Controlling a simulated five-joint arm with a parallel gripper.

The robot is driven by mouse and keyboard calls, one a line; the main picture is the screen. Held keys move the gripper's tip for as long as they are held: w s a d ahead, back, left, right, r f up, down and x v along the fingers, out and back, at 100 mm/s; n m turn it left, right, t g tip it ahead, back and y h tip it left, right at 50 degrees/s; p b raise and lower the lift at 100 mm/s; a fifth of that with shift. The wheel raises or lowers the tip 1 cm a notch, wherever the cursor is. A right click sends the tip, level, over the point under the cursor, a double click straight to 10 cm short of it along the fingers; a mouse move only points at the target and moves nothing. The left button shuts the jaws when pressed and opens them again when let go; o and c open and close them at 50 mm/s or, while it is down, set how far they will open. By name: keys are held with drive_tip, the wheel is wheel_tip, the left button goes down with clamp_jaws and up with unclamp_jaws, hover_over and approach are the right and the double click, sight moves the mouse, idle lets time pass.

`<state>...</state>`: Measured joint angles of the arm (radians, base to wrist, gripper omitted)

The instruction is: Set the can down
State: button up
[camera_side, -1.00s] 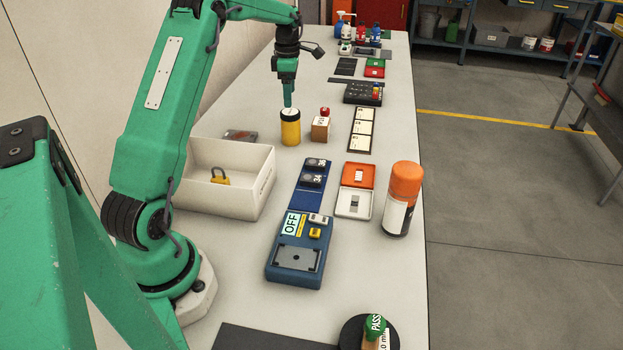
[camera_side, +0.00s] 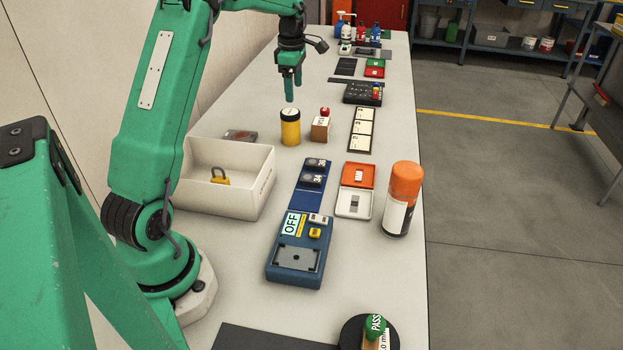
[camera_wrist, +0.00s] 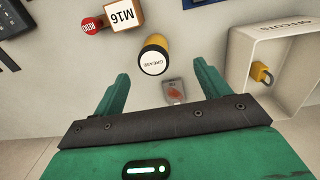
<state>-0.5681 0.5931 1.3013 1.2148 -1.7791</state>
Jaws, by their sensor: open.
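The grease can (camera_side: 290,133) is a yellow cylinder with a dark rim and a white lid. It stands upright on the white bench, beside the bin and the wooden block. My gripper (camera_side: 293,91) is open and empty just above the can, with a small gap over the lid. In the wrist view, the can's lid, marked GREASE (camera_wrist: 153,63), shows between the two spread fingers of my gripper (camera_wrist: 161,71), which do not touch it.
A white bin (camera_side: 222,190) holding a yellow padlock is nearer, at left. A blue OFF device (camera_side: 298,255) and an orange-capped spray can (camera_side: 401,200) stand nearer the camera.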

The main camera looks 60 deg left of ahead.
drive_tip(key=s+d+r+m+t, duration=0.1)
drive_tip(key=s+d+r+m, duration=0.4)
drive_tip(key=d, duration=0.4)
drive_tip(key=s+d+r+m+t, duration=0.1)
drive_tip(key=s+d+r+m, duration=0.2)
drive_tip(key=d+r+m, duration=0.5)
drive_tip(key=s+d+f+m+t, duration=0.1)
drive_tip(key=s+d+f+m, duration=0.1)
drive_tip(key=s+d+m, duration=0.4)
drive_tip(key=s+d+f+m+t, duration=0.2)
drive_tip(key=s+d+m, duration=0.4)
drive_tip(key=s, duration=0.4)
drive_tip(key=shift+d+f+m, duration=0.35)
drive_tip(key=shift+f+m, duration=0.4)
drive_tip(key=shift+m, duration=0.15)
drive_tip(key=shift+s, duration=0.1)
